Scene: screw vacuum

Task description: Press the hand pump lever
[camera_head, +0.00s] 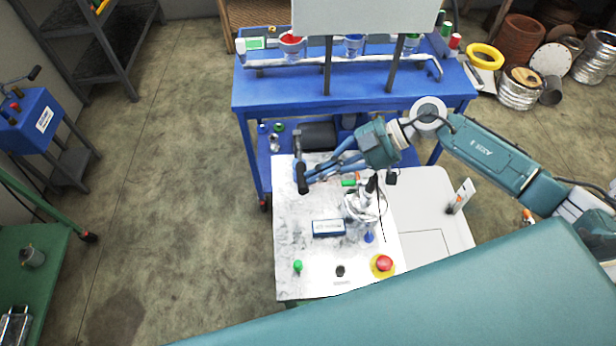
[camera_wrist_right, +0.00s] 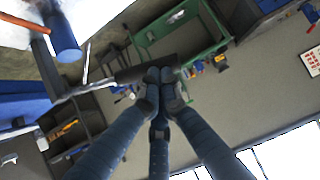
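The hand pump lever's black handle (camera_head: 301,178) stands at the left back of the white tabletop (camera_head: 290,225). My right gripper (camera_head: 309,178) reaches in from the right. Its blue-grey fingers are drawn together, with their tips right beside the handle. In the right wrist view, the dark lever handle (camera_wrist_right: 145,73) lies across, just beyond the fingertips (camera_wrist_right: 162,77). The tips seem to touch it, but I cannot tell how firmly. The fingers are not seen wrapped around the handle. My left gripper is not in view.
The white tabletop also bears a metal vacuum fixture (camera_head: 362,207), a labelled blue box (camera_head: 328,228), a green button (camera_head: 298,266) and a red button (camera_head: 384,263). A blue workbench (camera_head: 300,92) stands behind. Open floor (camera_head: 180,160) lies to the left.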

